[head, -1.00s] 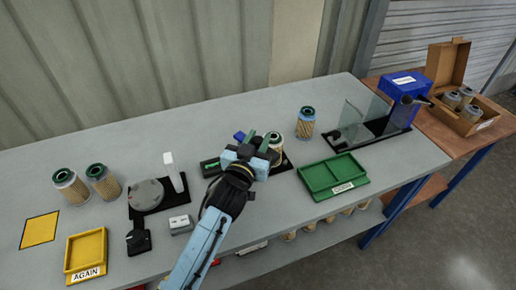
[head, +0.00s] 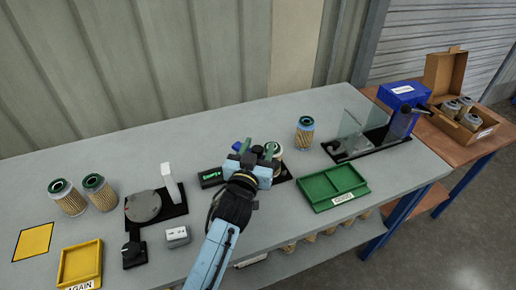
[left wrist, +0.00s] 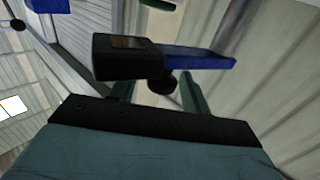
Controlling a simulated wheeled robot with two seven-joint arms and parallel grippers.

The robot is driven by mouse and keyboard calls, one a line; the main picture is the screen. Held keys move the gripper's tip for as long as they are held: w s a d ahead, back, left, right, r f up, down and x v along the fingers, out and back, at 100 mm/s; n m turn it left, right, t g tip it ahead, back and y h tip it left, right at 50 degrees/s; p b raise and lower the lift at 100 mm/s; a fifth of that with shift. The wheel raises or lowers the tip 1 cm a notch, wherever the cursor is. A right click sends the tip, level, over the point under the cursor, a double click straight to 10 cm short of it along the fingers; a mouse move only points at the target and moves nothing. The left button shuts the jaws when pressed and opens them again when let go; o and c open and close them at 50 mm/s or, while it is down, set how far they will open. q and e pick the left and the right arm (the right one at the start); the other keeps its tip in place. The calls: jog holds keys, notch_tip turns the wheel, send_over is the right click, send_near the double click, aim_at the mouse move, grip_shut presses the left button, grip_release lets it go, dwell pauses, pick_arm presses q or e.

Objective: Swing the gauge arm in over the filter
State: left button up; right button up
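The gauge arm shows best in the left wrist view as a blue bar (left wrist: 200,60) with a black box with a small screen (left wrist: 128,57) at its end and a dark round knob (left wrist: 162,82) below. In the head view only a bit of blue (head: 237,146) shows behind my left gripper (head: 258,150). That gripper is open, its green fingers spread on either side of the knob in the left wrist view (left wrist: 157,92); contact cannot be told. A filter (head: 275,148) stands just behind and right of the gripper, partly hidden. My right gripper is out of view.
A black readout with green digits (head: 211,177) lies left of the gripper. A green tray (head: 318,205) is to the right, a lone filter (head: 305,133) behind it. A round turntable (head: 143,206) and two filters (head: 68,198) stand left. The bench's back middle is clear.

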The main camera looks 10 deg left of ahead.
pick_arm(q)
jog(key=s+a, duration=0.1)
jog(key=s, duration=1.2)
jog(key=shift+s+a, duration=0.15)
jog(key=shift+a, duration=0.15)
jog(key=shift+c, duration=0.5)
jog(key=shift+a+m, duration=0.1)
jog(key=shift+m, duration=0.2)
jog(key=shift+c, duration=1.3)
jog(key=m, duration=0.3)
jog(key=m+h+b, duration=0.1)
jog(key=shift+s+a+f, duration=0.2)
jog(key=shift+a+f, duration=0.2)
jog(key=c, duration=0.5)
jog(key=m, duration=0.3)
jog(key=a+m+h+b, duration=0.1)
jog(key=m, duration=0.5)
jog(key=shift+s+a+f+h+b, duration=0.3)
jog(key=shift+s+f, duration=0.1)
grip_shut()
jog(key=s+a+f+m+g+h+b, duration=0.1)
jog(key=s+a+m+h+b, duration=0.1)
jog(key=m, duration=1.1)
jog(key=s+a+f+m+g+h+b, duration=0.1)
jog(key=a+m+h+b, duration=0.1)
jog(key=m, duration=1.2)
jog(key=p+x, duration=0.2)
jog(key=x, duration=1.2)
jog(key=shift+s+r, duration=0.15)
jog(key=shift+r, duration=0.05)
